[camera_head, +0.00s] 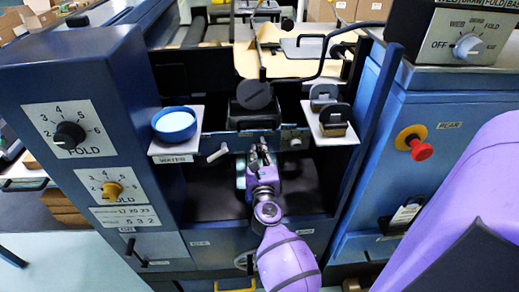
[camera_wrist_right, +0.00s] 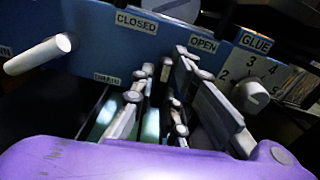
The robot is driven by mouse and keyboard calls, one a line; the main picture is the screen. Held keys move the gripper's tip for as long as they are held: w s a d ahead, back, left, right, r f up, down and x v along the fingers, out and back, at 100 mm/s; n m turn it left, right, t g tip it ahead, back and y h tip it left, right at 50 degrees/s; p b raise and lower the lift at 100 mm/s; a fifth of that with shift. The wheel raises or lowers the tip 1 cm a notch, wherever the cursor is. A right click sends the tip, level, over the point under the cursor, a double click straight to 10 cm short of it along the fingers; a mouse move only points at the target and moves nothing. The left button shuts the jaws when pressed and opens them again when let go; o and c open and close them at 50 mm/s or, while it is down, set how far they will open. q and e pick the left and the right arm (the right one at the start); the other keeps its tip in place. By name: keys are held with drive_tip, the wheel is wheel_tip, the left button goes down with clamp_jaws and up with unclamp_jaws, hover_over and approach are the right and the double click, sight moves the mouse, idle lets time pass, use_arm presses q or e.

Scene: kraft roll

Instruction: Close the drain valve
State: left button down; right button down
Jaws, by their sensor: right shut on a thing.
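My right gripper (camera_head: 259,153) reaches into the machine's middle bay and is shut at the blue panel strip. In the right wrist view its fingers (camera_wrist_right: 172,85) close in front of the strip, under the OPEN label (camera_wrist_right: 203,45) and right of the CLOSED label (camera_wrist_right: 136,21). A DRAIN label (camera_wrist_right: 106,79) is just left of the fingers. The fingers hide most of the drain valve handle held between them, so its exact angle is hard to tell. My left gripper is not in view.
A white lever (camera_wrist_right: 38,54) sticks out left of the gripper. A GLUE dial (camera_wrist_right: 250,96) is close on the right. A blue water dish (camera_head: 174,125) stands on a shelf to the left, and a shelf with dark pieces (camera_head: 331,123) to the right.

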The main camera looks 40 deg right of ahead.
drive_tip(key=shift+s+d+r+n+p, duration=0.15)
drive_tip(key=shift+n+p, duration=0.25)
drive_tip(key=shift+n, duration=0.6)
drive_tip(key=n+p, duration=0.1)
drive_tip(key=n, duration=0.3)
drive_tip(key=shift+p, duration=0.35)
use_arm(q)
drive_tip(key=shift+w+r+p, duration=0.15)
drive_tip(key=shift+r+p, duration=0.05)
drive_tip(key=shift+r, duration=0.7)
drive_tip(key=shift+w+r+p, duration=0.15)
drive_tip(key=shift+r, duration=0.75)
use_arm(e)
drive_tip(key=shift+n, duration=1)
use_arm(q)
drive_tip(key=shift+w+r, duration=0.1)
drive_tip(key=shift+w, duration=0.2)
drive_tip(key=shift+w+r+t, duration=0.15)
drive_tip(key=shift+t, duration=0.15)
use_arm(e)
drive_tip(key=c, duration=1.8)
unclamp_jaws()
